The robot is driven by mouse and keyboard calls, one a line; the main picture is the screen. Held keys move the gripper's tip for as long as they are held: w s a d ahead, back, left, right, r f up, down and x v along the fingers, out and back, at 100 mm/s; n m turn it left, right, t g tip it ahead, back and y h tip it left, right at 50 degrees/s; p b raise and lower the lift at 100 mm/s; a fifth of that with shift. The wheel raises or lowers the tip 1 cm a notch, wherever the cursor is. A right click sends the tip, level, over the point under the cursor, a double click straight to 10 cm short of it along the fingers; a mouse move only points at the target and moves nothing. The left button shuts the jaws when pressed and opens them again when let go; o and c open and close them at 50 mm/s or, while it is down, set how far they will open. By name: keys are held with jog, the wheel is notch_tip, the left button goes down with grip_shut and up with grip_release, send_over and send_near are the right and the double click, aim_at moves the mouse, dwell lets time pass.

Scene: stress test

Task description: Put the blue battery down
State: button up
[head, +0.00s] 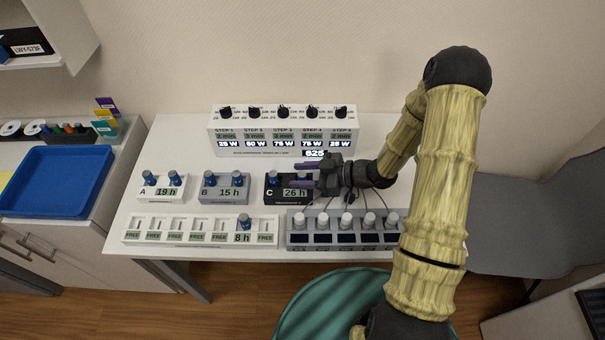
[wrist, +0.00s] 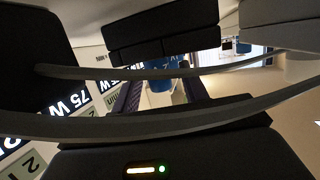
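In the wrist view the fingers (wrist: 160,95) also stand apart, with a blue battery (wrist: 162,86) seen in the gap; no contact with either finger is visible. Blue batteries stand upright in pairs in box A (head: 148,178) and box B (head: 210,179). One blue battery (head: 244,221) stands in the white slotted rack (head: 180,241) above the 8 h label. My gripper hides much of box C's top.
The grey unit (head: 297,242) with several white knobs stands right of the rack, in front of my gripper. The white panel (head: 222,148) with black dials is behind. Several rack slots read FREE. A blue tray (head: 60,180) lies far left. A teal round seat (head: 330,300) is in front.

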jog(key=shift+r, duration=0.1)
jog(key=shift+d+r, duration=0.1)
jog(key=v, duration=1.1)
jog(key=shift+d, duration=0.4)
jog(key=shift+r, duration=0.1)
